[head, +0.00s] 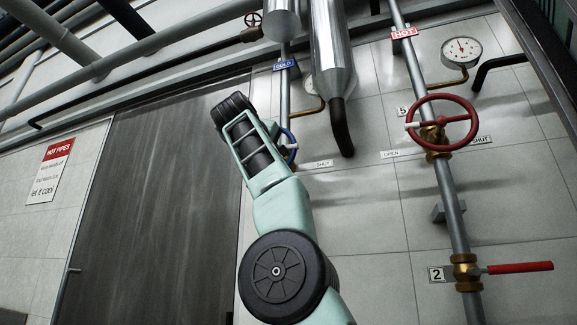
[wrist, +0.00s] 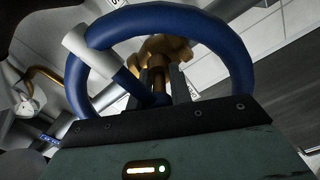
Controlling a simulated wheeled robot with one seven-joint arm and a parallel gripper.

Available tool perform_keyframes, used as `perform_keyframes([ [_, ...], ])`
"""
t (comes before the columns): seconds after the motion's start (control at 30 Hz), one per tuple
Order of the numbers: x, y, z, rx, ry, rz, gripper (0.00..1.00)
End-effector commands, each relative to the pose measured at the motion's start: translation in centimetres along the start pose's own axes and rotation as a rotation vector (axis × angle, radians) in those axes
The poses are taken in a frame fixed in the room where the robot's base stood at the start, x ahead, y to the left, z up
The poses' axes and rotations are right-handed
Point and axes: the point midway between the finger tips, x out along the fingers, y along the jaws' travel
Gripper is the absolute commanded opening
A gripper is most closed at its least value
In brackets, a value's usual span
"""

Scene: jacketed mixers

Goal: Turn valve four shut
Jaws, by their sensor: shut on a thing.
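A blue handwheel valve (head: 291,150) is on the cold pipe in the head view, mostly hidden behind my arm. In the wrist view the blue wheel (wrist: 225,40) fills the upper middle, with a white-tipped pointer spoke (wrist: 85,48) toward the upper left and a brass valve body (wrist: 165,48) behind it. My gripper (wrist: 162,88) reaches into the wheel, with a dark finger on either side near its hub. It is shut on the wheel; the exact contact is partly hidden. A SHUT label (head: 323,163) is just right of the wheel. I cannot read this valve's number.
To the right, a hot pipe (head: 416,70) carries a red handwheel (head: 470,120) marked 5 and a red lever valve (head: 518,268) marked 2. A silver insulated pipe (head: 330,50) hangs close right of my gripper. A dark door (head: 165,200) is at left.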

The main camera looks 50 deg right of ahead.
Motion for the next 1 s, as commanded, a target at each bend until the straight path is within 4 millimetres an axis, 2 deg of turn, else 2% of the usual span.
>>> perform_keyframes([
  [0.13,-0.98,-0.07,-0.27,0.072,0.001,-0.001,0.0],
  [0.4,-1.01,-0.03,-0.15,0.152,-0.003,0.0,0.0],
  [0.93,-0.97,-0.12,-0.08,0.172,-0.005,-0.001,0.0],
  [0.97,-0.97,-0.12,-0.08,0.172,-0.005,-0.001,0.34],
  [1.0,-0.97,-0.13,-0.08,0.172,-0.005,-0.001,0.39],
])
